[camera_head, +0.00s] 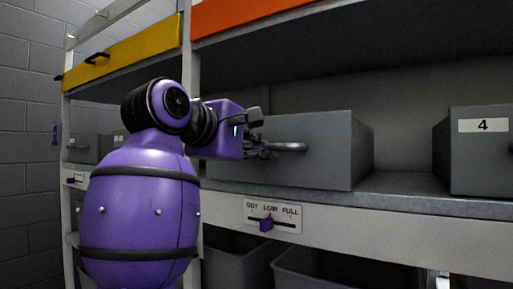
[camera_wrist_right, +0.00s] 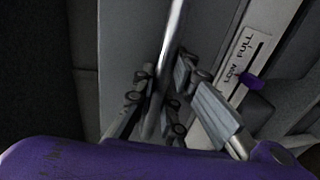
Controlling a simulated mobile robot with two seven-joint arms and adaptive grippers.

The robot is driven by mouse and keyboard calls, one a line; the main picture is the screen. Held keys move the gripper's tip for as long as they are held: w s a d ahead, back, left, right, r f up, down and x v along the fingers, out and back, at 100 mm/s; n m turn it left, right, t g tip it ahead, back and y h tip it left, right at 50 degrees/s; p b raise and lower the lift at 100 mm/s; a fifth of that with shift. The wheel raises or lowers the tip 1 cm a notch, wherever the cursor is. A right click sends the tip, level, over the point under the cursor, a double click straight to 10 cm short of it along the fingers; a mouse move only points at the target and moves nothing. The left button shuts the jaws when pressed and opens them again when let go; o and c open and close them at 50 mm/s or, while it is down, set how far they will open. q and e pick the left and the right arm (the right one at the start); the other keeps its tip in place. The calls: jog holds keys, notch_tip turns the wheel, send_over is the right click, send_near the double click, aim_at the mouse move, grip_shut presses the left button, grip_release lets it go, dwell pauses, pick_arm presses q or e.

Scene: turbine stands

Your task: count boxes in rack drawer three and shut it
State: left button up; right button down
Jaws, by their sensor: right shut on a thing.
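A grey drawer (camera_head: 325,160) sits on the rack shelf, its front in view. My right gripper (camera_head: 262,148) is shut on the drawer's bar handle (camera_head: 292,146). In the right wrist view the fingers (camera_wrist_right: 160,100) close around the metal handle bar (camera_wrist_right: 173,35). My arm covers the left part of the drawer front, so no number shows on it. The inside of the drawer is not visible, and no boxes can be seen. My left gripper is not in view.
Another grey drawer marked 4 (camera_head: 472,155) is at the right. Below the shelf edge, a label plate (camera_head: 284,222) reads OUT, LOW, FULL, with its purple slider (camera_head: 266,225) near LOW. Grey bins (camera_head: 325,268) stand underneath. A yellow drawer front (camera_head: 130,52) is at upper left.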

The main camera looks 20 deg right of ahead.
jog(key=shift+w+d, duration=0.2)
jog(key=shift+d, duration=0.05)
jog(key=p+x, duration=0.1)
jog(key=r+x, duration=0.1)
jog(key=x, duration=0.1)
jog(key=shift+w+d+f+p, duration=0.1)
jog(key=shift+w+d+p, duration=0.15)
jog(key=shift+d+p, duration=0.15)
jog(key=c, duration=1.8)
grip_release()
jog(key=shift+c, duration=0.2)
jog(key=shift+o, duration=0.4)
